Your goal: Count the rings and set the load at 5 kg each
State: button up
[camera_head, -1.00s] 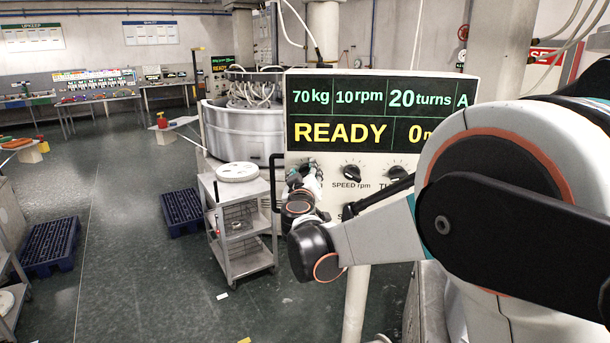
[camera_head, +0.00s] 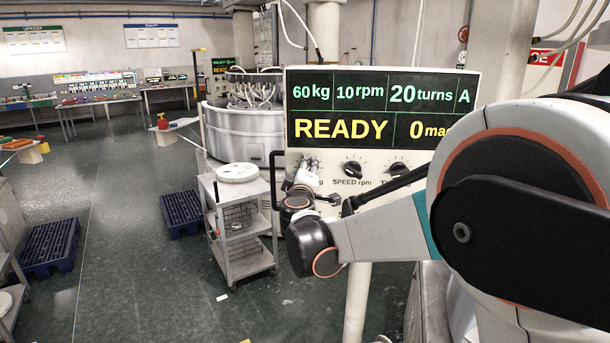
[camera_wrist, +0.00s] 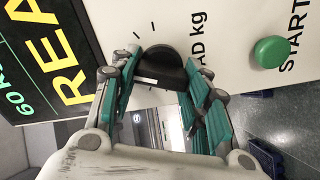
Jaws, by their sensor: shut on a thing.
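The control panel display (camera_head: 380,108) reads 60 kg, 10 rpm, 20 turns, A, READY and 0, with the last word partly covered by my arm. In the wrist view the black LOAD kg knob (camera_wrist: 163,66) sits on the cream panel face, with tick marks around it. My gripper (camera_wrist: 160,80) is shut on this knob, its teal-padded fingers on either side. In the head view my gripper (camera_head: 307,180) is small and hides most of the knob. The green START button (camera_wrist: 271,52) is beside the knob. I cannot make out any rings to count.
The SPEED rpm knob (camera_head: 353,168) is right of my gripper. A wire-shelf trolley (camera_head: 241,220) with a white disc (camera_head: 237,172) stands left of the panel. Behind it is a large round machine (camera_head: 245,130). Blue pallets (camera_head: 48,245) lie on the floor, with open floor between.

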jog(key=n, duration=0.2)
jog(key=n+b, duration=0.1)
jog(key=n, duration=0.1)
jog(key=shift+f+n, duration=0.2)
jog(key=shift+n, duration=0.1)
jog(key=n, duration=0.3)
jog(key=shift+f+n+b, duration=0.1)
jog(key=shift+n+b, duration=0.25)
jog(key=shift+n, duration=0.05)
jog(key=n, duration=0.4)
jog(key=shift+f+b, duration=0.1)
jog(key=shift+b, duration=0.2)
jog(key=shift+s+d+n, duration=0.1)
jog(key=shift+n, duration=2)
jog(key=o, duration=1.1)
jog(key=shift+c, duration=0.2)
